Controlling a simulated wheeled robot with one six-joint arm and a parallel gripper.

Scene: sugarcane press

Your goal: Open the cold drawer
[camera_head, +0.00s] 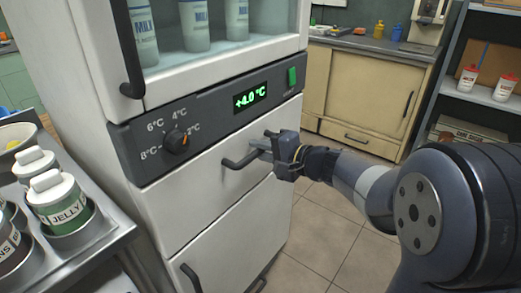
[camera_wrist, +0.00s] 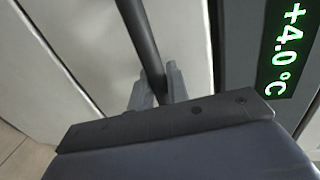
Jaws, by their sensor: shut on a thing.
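The cold drawer (camera_head: 205,205) is a white front panel under the dark control strip of the white fridge, and it looks shut, flush with the cabinet. Its dark bar handle (camera_head: 236,163) runs across the upper part of the panel. My gripper (camera_head: 262,148) is at the right part of this handle, with its fingers around the bar. In the wrist view the dark bar (camera_wrist: 143,40) passes between the two grey fingertips (camera_wrist: 160,85), which are shut on it. The right end of the handle is hidden by my gripper in the head view.
The control strip has a knob (camera_head: 176,141) and a green display (camera_head: 250,96) reading +4.0 °C. A metal counter with jars (camera_head: 62,205) stands close on the left. Tiled floor (camera_head: 325,235) is free at the right. Beige cabinets (camera_head: 365,95) stand behind.

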